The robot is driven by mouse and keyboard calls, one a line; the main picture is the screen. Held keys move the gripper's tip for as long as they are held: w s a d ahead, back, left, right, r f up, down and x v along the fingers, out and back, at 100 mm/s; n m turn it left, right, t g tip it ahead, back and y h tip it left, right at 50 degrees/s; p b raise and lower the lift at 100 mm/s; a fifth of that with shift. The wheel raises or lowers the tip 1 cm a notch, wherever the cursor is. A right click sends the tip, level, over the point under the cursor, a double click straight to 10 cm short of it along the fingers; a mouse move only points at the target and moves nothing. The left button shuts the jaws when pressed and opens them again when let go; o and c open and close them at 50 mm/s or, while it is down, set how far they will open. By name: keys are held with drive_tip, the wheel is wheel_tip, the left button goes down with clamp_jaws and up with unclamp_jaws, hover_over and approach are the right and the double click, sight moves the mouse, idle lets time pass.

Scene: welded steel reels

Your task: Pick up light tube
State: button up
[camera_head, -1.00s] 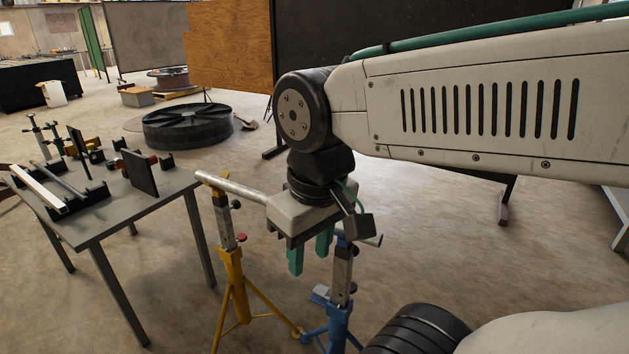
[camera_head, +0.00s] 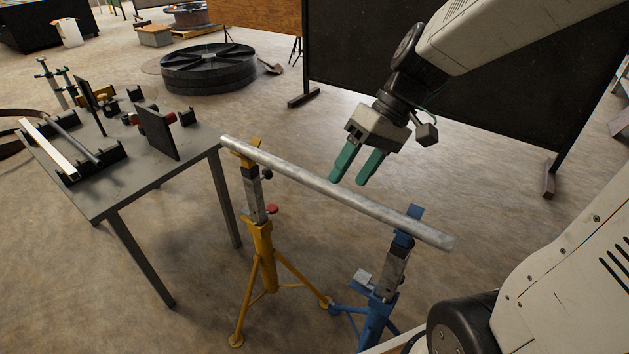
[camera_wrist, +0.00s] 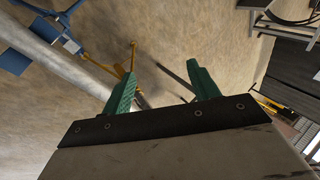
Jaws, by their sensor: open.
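A long light grey round tube (camera_head: 300,170) lies across a yellow stand (camera_head: 262,242) and a blue stand (camera_head: 385,290), sloping down to the right in the head view. My gripper (camera_head: 348,183) is open and empty, with green fingers pointing down close to the middle of the tube. It appears just behind or above the tube, and the exact gap is hard to judge. In the wrist view the tube (camera_wrist: 60,62) runs along the left, outside the space between my fingers (camera_wrist: 165,64). Its lower part there is partly hidden by a finger and the gripper body.
A grey table (camera_head: 130,192) at the left holds a pale square bar (camera_head: 48,150), a thinner grey bar (camera_head: 75,140) and clamping fixtures. A black reel (camera_head: 208,70) lies on the floor behind. A dark screen (camera_head: 480,95) stands behind my arm. Floor between is open.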

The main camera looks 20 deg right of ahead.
drive_tip(key=w+d+f+t+y, duration=0.25)
drive_tip(key=w+f, duration=0.25)
drive_tip(key=w, duration=0.4)
drive_tip(key=t+y, duration=0.2)
drive_tip(key=t, duration=0.1)
approach(321, 178)
wheel_tip(321, 178, down, 2)
drive_tip(key=w+a, duration=0.1)
drive_tip(key=w, duration=0.2)
drive_tip(key=shift+g, duration=0.25)
drive_tip(key=x, duration=0.5)
drive_tip(key=s+x, duration=0.1)
drive_tip(key=x, duration=0.1)
drive_tip(key=shift+w+a+f, duration=0.1)
drive_tip(key=shift+w+a, duration=0.05)
drive_tip(key=shift+a, duration=0.35)
clamp_jaws()
